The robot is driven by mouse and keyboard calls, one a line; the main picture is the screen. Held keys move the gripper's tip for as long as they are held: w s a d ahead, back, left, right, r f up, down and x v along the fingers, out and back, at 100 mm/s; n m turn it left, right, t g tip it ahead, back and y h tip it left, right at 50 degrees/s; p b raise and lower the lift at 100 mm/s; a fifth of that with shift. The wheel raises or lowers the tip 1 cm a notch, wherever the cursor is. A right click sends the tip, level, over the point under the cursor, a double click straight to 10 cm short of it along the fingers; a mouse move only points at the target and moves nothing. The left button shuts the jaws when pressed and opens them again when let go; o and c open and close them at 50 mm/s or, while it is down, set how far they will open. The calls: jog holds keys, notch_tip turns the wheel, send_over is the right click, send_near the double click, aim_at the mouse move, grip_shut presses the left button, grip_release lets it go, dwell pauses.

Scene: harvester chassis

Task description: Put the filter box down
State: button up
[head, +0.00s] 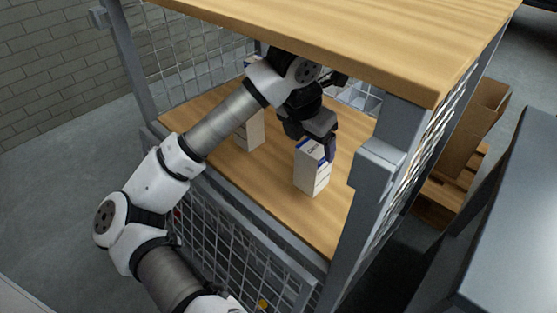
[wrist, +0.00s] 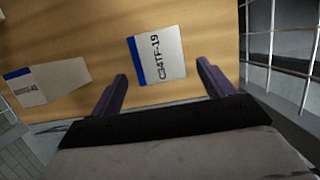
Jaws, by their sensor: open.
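A white filter box (head: 311,174) with a blue-edged top stands upright on the wooden shelf (head: 285,205) in the head view. My gripper (head: 325,150) is just above and beside its top. In the wrist view the box's top (wrist: 160,57), marked "C34TF-19", lies ahead of and between the fingertips. My gripper (wrist: 161,70) is open there, with clear space between each finger and the box top. The near fingers partly overlap the box in the head view, so I cannot tell whether one touches it.
A second white box (head: 250,132) stands further left on the shelf; it also shows in the wrist view (wrist: 47,83). A wooden upper board (head: 370,40) hangs over my arm. A grey post (head: 372,185) and wire mesh (head: 240,240) bound the shelf. Cardboard boxes (head: 470,135) are outside, right.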

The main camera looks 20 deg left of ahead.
jog(key=s+a, duration=0.4)
jog(key=s, duration=0.5)
jog(key=shift+s+f, duration=0.15)
jog(key=shift+s, duration=0.2)
jog(key=shift+a, duration=0.15)
